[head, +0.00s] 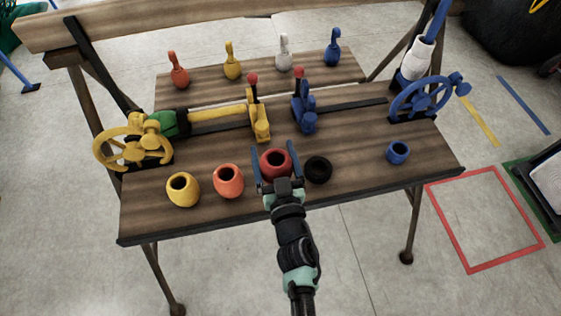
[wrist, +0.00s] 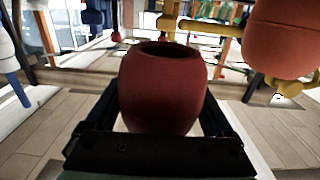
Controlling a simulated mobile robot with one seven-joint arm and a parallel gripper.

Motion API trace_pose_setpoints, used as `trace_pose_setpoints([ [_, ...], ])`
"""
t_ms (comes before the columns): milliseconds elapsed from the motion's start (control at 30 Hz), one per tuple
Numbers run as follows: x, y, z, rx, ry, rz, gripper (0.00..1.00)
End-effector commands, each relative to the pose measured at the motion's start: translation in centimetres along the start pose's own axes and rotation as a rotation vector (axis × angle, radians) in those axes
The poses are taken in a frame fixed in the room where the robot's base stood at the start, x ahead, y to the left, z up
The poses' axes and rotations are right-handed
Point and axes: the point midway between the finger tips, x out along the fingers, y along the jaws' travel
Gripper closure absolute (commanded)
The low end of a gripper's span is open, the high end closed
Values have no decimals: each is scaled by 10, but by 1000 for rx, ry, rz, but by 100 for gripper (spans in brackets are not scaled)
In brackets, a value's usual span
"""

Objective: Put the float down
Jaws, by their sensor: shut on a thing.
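A dark red, hollow, rounded float (head: 275,163) is between the two blue fingers of my gripper (head: 277,158), over the front part of the wooden bench (head: 340,200). The gripper is shut on it. The same float (wrist: 162,88) fills the middle of the wrist view, upright with its dark opening at the top. Whether its base touches the bench top cannot be told.
A yellow float (head: 183,189) and an orange float (head: 229,180) stand to the left. Bare wood lies between black and blue.

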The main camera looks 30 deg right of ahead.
Motion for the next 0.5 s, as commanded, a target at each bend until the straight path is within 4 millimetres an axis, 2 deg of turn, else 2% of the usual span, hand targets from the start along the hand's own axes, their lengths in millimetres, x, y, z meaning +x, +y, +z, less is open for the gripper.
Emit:
trace_pose_setpoints([
  [33, 0, 1, 15, 1, 0, 3, 75],
  [267, 0, 0, 30, 1, 1, 0, 75],
  [500, 0, 0, 63, 0, 1, 0, 75],
])
